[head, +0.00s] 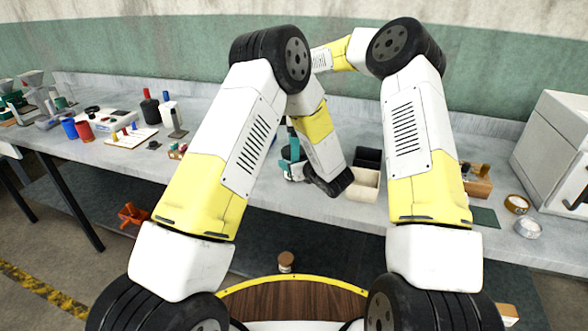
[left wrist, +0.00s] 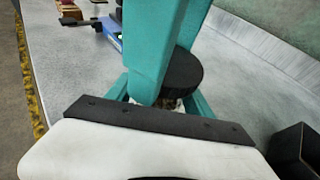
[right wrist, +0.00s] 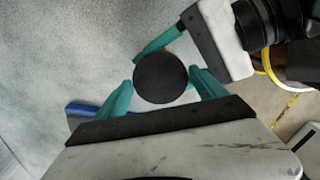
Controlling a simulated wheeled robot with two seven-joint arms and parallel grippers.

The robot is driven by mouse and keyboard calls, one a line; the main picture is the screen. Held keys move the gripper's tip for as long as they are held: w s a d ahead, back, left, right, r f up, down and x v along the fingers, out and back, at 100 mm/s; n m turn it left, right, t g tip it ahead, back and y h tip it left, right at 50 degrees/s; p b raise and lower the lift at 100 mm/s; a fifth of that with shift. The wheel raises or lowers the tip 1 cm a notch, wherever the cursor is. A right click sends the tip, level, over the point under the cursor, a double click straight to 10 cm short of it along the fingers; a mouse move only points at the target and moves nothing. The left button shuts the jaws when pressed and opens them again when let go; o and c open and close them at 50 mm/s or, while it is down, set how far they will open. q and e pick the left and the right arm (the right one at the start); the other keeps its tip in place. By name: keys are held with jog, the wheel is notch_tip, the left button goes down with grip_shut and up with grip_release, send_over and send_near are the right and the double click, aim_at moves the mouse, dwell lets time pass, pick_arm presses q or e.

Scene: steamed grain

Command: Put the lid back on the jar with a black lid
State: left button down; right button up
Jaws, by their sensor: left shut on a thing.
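The round black lid (right wrist: 160,77) shows from above in the right wrist view, between my right gripper's teal fingers (right wrist: 161,84). In the left wrist view the lid (left wrist: 184,74) sits level over a small part of the jar (left wrist: 171,103), mostly hidden by fingers. Whether it is fully seated cannot be told. My left gripper (left wrist: 162,98) is shut on the jar, one finger on each side below the lid. My right gripper's fingers (left wrist: 155,60) reach down to the lid. They flank its rim, but I cannot tell whether they clamp it. My arms mostly hide the spot in the head view.
A black bin (head: 369,157) and a cream bin (head: 364,184) stand right of my grippers on the grey bench (head: 330,207). A white cabinet (head: 553,150) and tape rolls (head: 517,203) are farther right. Cups and tools stand on the left bench.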

jog(key=c, duration=1.1)
jog(key=m, duration=0.6)
jog(key=shift+m, duration=0.4)
jog(key=shift+c, duration=0.2)
jog(key=m, duration=0.7)
jog(key=shift+m, duration=0.3)
jog(key=o, duration=1.6)
jog(key=shift+o, duration=0.2)
notch_tip(320, 180, up, 12)
